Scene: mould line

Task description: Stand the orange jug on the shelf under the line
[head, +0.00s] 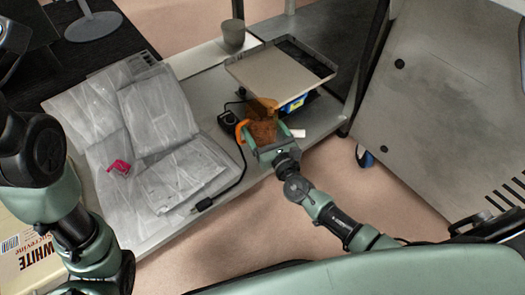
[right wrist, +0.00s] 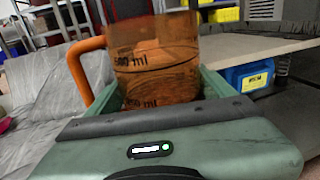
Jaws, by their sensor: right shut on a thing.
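The orange see-through jug (head: 262,131) is between the fingers of my right gripper (head: 266,143), which is shut on it. In the right wrist view the jug (right wrist: 155,62) looks upright, with ml marks on its wall and its handle to the left. The jug is over the right part of the long grey shelf (head: 228,192), just in front of a raised flat tray (head: 275,78). I cannot tell whether its base touches the shelf. My left arm shows at the left, but its gripper is out of view.
Grey plastic sheets (head: 155,105) with a pink item (head: 119,166) cover the shelf's left part. A black device (head: 228,121) with a cable lies left of the jug. A blue and yellow box (head: 293,104) and a grey cup (head: 233,35) are near the tray.

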